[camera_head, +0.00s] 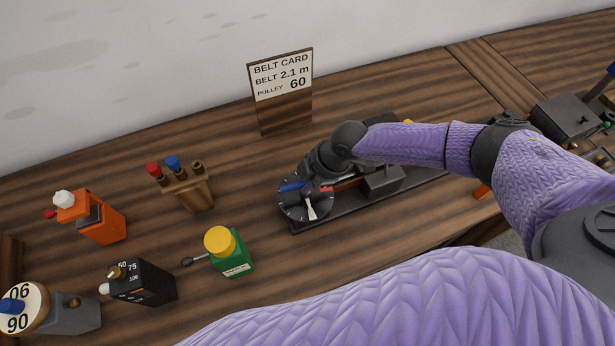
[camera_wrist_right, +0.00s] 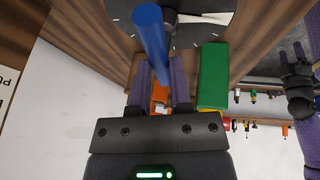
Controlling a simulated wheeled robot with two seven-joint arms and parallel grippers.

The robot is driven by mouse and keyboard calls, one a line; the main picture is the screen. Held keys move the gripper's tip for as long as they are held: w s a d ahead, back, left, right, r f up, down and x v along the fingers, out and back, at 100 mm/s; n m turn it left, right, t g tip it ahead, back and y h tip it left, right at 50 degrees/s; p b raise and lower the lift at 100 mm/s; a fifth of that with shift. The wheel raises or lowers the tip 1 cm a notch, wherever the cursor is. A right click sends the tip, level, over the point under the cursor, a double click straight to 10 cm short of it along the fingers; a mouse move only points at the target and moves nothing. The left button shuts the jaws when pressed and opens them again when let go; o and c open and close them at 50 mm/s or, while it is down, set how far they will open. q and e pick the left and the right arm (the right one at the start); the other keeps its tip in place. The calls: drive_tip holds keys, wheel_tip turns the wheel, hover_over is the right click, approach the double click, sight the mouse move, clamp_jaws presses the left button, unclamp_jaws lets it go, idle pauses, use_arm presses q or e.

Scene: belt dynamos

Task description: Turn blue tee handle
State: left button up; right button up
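The blue tee handle (camera_head: 292,187) sits over a round black dial (camera_head: 291,207) with a white pointer, at the left end of a dark base. In the right wrist view the blue handle (camera_wrist_right: 152,35) is a long bar that reaches down between my finger tips. My right gripper (camera_head: 318,172) comes in from the right over the dial. In the wrist view its fingers (camera_wrist_right: 161,80) stand apart, on either side of the bar's end, with gaps showing. Whether they touch the bar I cannot tell.
Left of the dial stand a green box with a yellow cap (camera_head: 237,262), a black box (camera_head: 141,284), an orange box (camera_head: 98,218) and a wooden rack (camera_head: 190,192) with coloured pegs. A belt card (camera_head: 282,84) stands behind. More devices (camera_head: 570,117) sit at the right.

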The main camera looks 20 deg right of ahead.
clamp_jaws()
